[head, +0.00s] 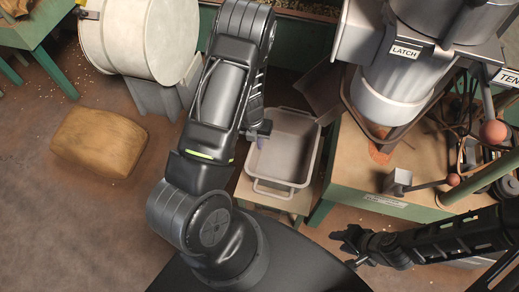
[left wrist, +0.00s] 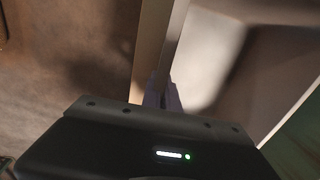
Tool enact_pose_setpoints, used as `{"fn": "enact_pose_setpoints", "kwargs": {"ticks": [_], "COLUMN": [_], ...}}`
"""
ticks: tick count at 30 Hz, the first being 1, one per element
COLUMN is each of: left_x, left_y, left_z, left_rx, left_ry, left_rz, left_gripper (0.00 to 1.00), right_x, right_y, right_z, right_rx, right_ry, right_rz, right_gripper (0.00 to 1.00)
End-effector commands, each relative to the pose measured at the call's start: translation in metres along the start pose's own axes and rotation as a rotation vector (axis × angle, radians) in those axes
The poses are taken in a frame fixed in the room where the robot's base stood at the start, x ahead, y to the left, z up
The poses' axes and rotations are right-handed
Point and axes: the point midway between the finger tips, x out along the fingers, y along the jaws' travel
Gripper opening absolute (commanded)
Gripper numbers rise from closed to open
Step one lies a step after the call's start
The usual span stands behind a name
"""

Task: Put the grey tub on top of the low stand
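My left gripper (head: 261,141) is at the tub's left wall, fingers down and close together, pinching the rim. In the left wrist view the tub's wall (left wrist: 182,40) runs down between the fingertips (left wrist: 163,92), with the stand's tan edge (left wrist: 150,45) beside it. My right gripper (head: 342,248) is open and empty, away from the tub.
A green bench (head: 345,178) with the latch hopper (head: 395,95) stands close to the tub's right. A bin of nuts (head: 305,38) lies behind.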

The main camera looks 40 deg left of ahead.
Motion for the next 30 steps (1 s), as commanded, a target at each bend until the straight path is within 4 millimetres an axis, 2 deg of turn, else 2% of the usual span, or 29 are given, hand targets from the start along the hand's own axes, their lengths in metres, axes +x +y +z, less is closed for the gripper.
{"fn": "enact_pose_setpoints", "kwargs": {"ticks": [10, 20, 30], "left_x": [0.003, 0.038, 0.04], "left_y": [0.0, 0.003, 0.003], "left_z": [0.0, 0.0, 0.0], "left_rx": [0.0, 0.001, 0.001], "left_ry": [0.0, 0.001, 0.0], "left_rz": [-0.001, -0.002, -0.002], "left_gripper": [0.0, 0.0, 0.0], "right_x": [0.0, 0.006, 0.007], "right_y": [0.0, 0.003, 0.003], "right_z": [0.0, 0.0, 0.0], "right_rx": [0.0, 0.0, 0.0], "right_ry": [0.0, 0.0, 0.0], "right_rz": [0.0, 0.0, 0.0], "right_gripper": [0.36, 0.36, 0.36]}}
